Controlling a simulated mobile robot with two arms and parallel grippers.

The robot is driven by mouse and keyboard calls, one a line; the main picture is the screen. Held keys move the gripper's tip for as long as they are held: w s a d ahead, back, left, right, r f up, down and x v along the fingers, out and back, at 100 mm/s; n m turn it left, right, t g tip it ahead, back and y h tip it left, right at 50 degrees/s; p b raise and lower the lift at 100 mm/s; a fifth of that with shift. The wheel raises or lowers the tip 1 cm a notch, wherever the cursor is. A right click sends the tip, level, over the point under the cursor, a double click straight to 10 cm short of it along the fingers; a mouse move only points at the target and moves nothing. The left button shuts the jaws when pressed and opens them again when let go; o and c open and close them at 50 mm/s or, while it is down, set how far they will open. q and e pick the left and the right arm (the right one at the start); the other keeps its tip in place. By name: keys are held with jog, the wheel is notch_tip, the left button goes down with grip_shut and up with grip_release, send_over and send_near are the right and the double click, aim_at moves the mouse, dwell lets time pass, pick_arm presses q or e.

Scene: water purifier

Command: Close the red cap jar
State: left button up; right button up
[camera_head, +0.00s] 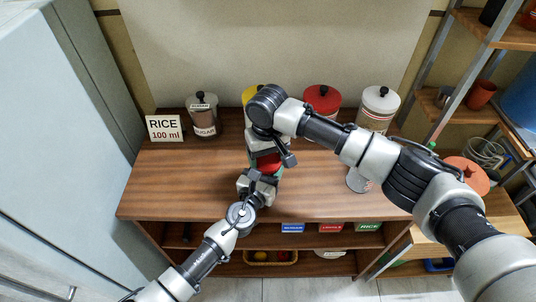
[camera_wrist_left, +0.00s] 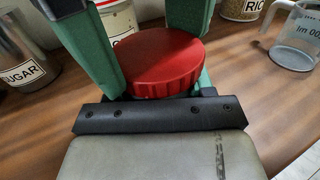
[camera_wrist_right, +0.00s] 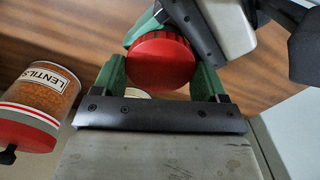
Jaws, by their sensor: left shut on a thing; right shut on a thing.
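The red cap (camera_head: 267,162) shows between my two grippers above the wooden counter. It is a ribbed red disc in the left wrist view (camera_wrist_left: 155,65) and in the right wrist view (camera_wrist_right: 161,62). My right gripper (camera_head: 266,150) comes from above, its green fingers shut around the cap. My left gripper (camera_head: 261,180) is lower and nearer, shut on the jar below the cap. The jar's body is almost wholly hidden by the fingers and the cap. I cannot tell whether the cap is seated on the jar.
Canisters stand along the back: sugar (camera_head: 203,118), a yellow-lidded one (camera_head: 250,93), lentils with a red lid (camera_head: 322,98), and rice (camera_head: 378,108). A rice sign (camera_head: 164,128) stands at left. A clear measuring cup (camera_wrist_left: 298,35) is at right. The counter's left front (camera_head: 175,185) is clear.

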jog(key=shift+d+f, duration=0.15)
jog(key=shift+f, duration=0.3)
jog(key=shift+r, duration=0.25)
jog(key=shift+a+r, duration=0.2)
jog(key=shift+r, duration=0.35)
dwell(0.6)
jog(key=shift+d+f, duration=0.2)
jog(key=shift+f, duration=0.3)
jog(key=shift+d+f, duration=0.15)
jog(key=shift+f, duration=0.35)
dwell(0.5)
jog(key=shift+r, duration=0.1)
jog(key=shift+a+r, duration=0.15)
jog(key=shift+r, duration=0.1)
jog(key=shift+a+r, duration=0.1)
jog(key=shift+r, duration=0.45)
dwell(0.8)
